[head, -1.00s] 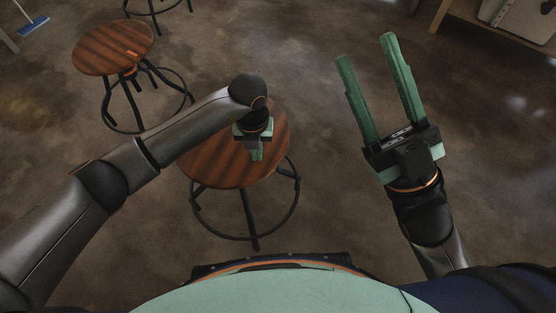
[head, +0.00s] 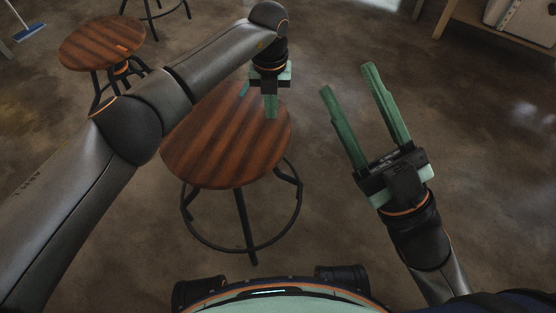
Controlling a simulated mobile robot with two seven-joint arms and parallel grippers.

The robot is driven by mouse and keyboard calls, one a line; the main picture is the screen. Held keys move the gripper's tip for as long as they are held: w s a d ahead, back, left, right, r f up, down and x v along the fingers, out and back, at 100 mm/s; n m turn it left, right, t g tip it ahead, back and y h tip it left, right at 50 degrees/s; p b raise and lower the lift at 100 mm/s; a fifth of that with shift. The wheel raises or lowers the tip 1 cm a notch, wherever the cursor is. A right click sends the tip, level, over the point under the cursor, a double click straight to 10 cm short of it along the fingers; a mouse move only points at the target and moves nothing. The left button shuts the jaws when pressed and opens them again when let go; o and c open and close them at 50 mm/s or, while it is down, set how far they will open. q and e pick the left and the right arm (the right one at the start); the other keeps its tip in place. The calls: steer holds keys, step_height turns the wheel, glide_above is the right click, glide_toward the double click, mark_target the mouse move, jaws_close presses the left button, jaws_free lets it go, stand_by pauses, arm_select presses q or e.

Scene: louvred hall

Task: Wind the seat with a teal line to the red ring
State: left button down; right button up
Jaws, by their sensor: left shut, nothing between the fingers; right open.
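The near stool's round wooden seat (head: 222,145) is in the middle of the head view. A short teal line (head: 243,89) shows at its far edge, beside my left gripper. My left gripper (head: 270,114) points down at the far right part of the seat, shut and empty. I cannot tell whether its tips touch the wood. My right gripper (head: 345,80) is open and empty to the right of the stool, fingers pointing up the picture. No red ring is visible; the seat hides the stool's upper post.
A second wooden stool (head: 85,45) with an orange mark stands at the far left, partly behind my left arm. Another stool's legs (head: 155,12) show at the top. A wooden shelf (head: 480,25) is at the top right. The floor right of the near stool is clear.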

arm_select(q)
steer(key=shift+w+r, duration=0.1)
steer(key=shift+w, duration=0.55)
arm_select(e)
steer(key=shift+r, duration=0.15)
arm_select(q)
steer(key=shift+r, duration=0.1)
arm_select(e)
steer(key=shift+r, duration=0.15)
arm_select(q)
step_height(320, 180, up, 8)
steer(key=p, duration=0.6)
arm_select(e)
step_height(320, 180, up, 7)
steer(key=shift+s+d+m+t, duration=0.2)
steer(key=shift+d+m+t, duration=0.1)
steer(key=shift+d, duration=0.15)
arm_select(q)
steer(key=shift+a+p, duration=0.15)
steer(key=shift+p, duration=0.15)
